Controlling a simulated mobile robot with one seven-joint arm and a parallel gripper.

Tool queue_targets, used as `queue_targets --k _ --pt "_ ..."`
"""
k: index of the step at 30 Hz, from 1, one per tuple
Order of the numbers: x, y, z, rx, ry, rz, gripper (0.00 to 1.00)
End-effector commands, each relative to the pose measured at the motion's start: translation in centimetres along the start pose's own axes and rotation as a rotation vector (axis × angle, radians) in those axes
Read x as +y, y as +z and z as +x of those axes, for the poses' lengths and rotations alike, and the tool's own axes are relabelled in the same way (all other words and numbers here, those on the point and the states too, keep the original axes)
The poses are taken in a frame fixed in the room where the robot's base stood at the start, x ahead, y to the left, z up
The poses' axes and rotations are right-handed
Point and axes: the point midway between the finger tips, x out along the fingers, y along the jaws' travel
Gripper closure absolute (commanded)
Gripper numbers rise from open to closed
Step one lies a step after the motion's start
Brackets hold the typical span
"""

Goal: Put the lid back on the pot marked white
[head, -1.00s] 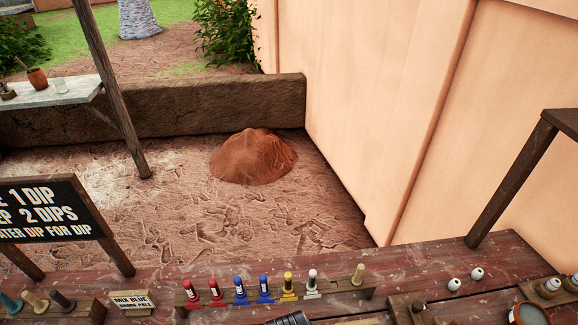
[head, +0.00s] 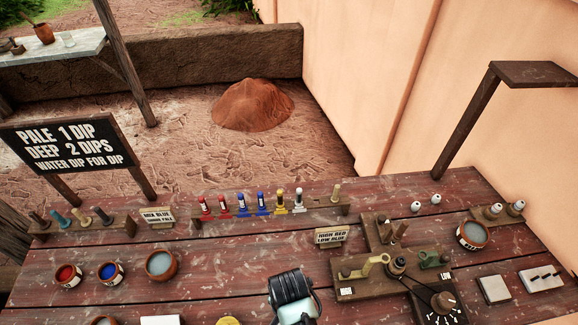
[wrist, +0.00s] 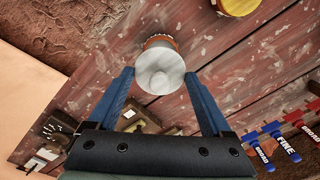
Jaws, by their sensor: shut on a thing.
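My gripper (wrist: 158,74) has its two blue fingers on either side of a pale, round, lid-like piece (wrist: 160,76) with a small raised middle, and is shut on it. An orange-brown rim (wrist: 159,41) shows just beyond the pale piece; I cannot tell whether the two touch. In the head view my gripper's dark wrist is at the bottom middle, over the table, and its fingertips are hidden. I cannot read a white mark on any pot.
The red plank table (head: 210,290) holds a red pot (head: 67,274), a blue pot (head: 110,272), a grey-filled bowl (head: 160,265) and a brush rack (head: 270,218). A yellow round thing (wrist: 236,5) lies near my gripper. A wooden dial mechanism (head: 400,283) stands to the right.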

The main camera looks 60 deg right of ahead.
Motion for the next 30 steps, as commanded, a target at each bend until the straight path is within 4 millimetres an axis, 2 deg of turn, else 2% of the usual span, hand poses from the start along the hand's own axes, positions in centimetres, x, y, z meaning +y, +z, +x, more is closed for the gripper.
queue_targets --k 15,19,30 --pt "0.1 0.0 5.3 0.000 0.000 0.000 0.70" --pt "0.1 0.0 5.8 0.000 0.000 0.000 0.70" --pt "0.1 0.0 5.7 0.000 0.000 0.000 0.70"
